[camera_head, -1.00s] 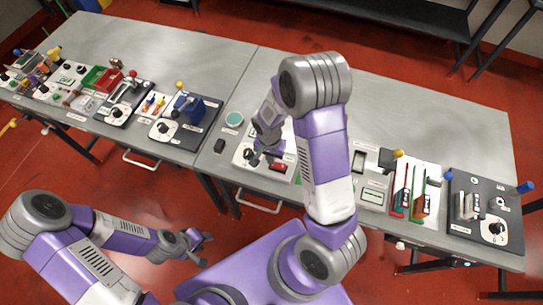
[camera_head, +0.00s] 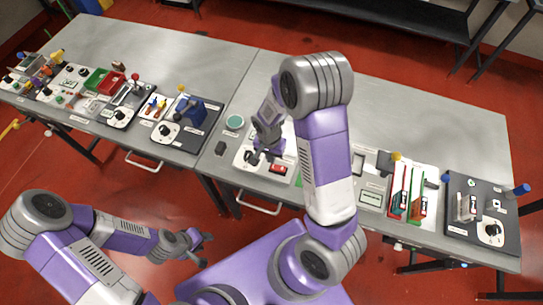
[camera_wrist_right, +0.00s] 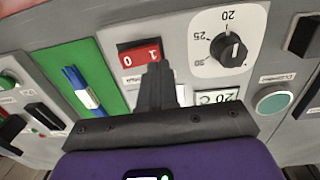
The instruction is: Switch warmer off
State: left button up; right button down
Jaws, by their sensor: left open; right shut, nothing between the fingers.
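The warmer panel is pale, with a red rocker switch (camera_head: 278,168). In the right wrist view the switch (camera_wrist_right: 131,56) has 0 at its left and 1 at its right, both upside down. Beside it are a black dial (camera_wrist_right: 232,50) and a small display (camera_wrist_right: 214,96) reading 20 C, also upside down. My right gripper (camera_wrist_right: 155,70) is shut and empty, with its fingertips over the lower edge of the switch at the 1 end. I cannot tell whether they touch. My left gripper (camera_head: 206,243) is open and empty, off the table's front edge.
A green panel with a blue-and-white part (camera_wrist_right: 82,88) is left of the switch in the wrist view. A round teal button (camera_wrist_right: 272,101) is at the right. Other panels line the table front; the table (camera_head: 420,115) behind them is clear.

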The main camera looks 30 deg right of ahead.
notch_tip(320, 180, up, 13)
jog(key=w+a+p, duration=0.1)
jog(key=w+p, duration=0.1)
jog(key=shift+a, duration=0.3)
jog(key=shift+f, duration=0.1)
